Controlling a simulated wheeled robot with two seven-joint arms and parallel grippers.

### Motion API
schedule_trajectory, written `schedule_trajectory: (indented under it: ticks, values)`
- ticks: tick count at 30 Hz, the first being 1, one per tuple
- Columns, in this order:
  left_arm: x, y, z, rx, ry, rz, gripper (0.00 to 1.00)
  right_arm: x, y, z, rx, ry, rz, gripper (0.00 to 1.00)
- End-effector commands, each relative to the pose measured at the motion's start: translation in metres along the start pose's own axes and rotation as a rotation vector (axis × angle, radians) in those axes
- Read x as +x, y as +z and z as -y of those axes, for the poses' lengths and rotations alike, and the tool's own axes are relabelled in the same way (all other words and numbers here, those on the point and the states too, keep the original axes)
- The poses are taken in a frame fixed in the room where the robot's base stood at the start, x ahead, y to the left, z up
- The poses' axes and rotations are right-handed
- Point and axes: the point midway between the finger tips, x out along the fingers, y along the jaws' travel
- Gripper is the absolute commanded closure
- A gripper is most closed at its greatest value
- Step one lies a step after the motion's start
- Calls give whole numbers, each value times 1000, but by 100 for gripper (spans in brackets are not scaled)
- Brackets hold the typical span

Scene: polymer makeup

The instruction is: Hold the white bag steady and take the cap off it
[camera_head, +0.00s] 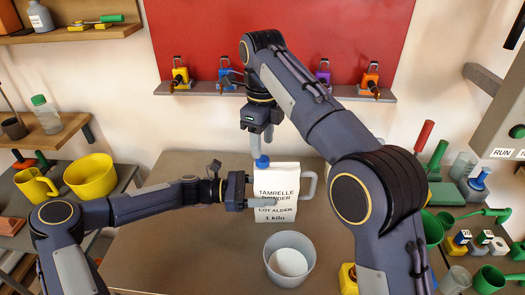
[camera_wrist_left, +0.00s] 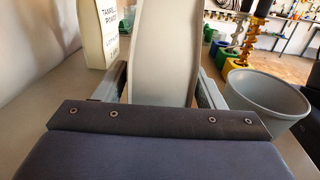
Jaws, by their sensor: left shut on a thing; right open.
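The white bag (camera_head: 281,178), with black printing, stands upright on the table. A blue cap (camera_head: 262,161) is at its top left. My left gripper (camera_head: 263,203) is shut on the bag from the left, one finger across its front. In the left wrist view, a pale surface, apparently the bag's side (camera_wrist_left: 165,55), fills the gap between the fingers. My right gripper (camera_head: 262,141) points down, open, directly above the cap. Whether its fingertips touch the cap, I cannot tell.
A grey tub (camera_head: 273,268) stands in front of the bag, with a white round thing inside. A grey handle shape (camera_head: 309,185) is right of the bag. Yellow containers (camera_head: 90,177) stand at left.

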Motion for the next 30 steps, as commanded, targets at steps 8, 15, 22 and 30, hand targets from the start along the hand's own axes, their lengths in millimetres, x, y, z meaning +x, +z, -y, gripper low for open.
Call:
schedule_trajectory:
  ticks: [8, 15, 22, 30]
  values:
    - [0, 0, 0, 0, 0, 0, 100, 37, 0, 0, -1, 2, -1, 53]
    - [0, 0, 0, 1, 0, 0, 100, 46, 0, 0, -1, 1, -1, 53]
    - [0, 0, 0, 0, 0, 0, 100, 45, 0, 0, -2, 1, 0, 61]
    - [0, 0, 0, 0, 0, 0, 100, 45, 0, 0, -2, 0, 0, 96]
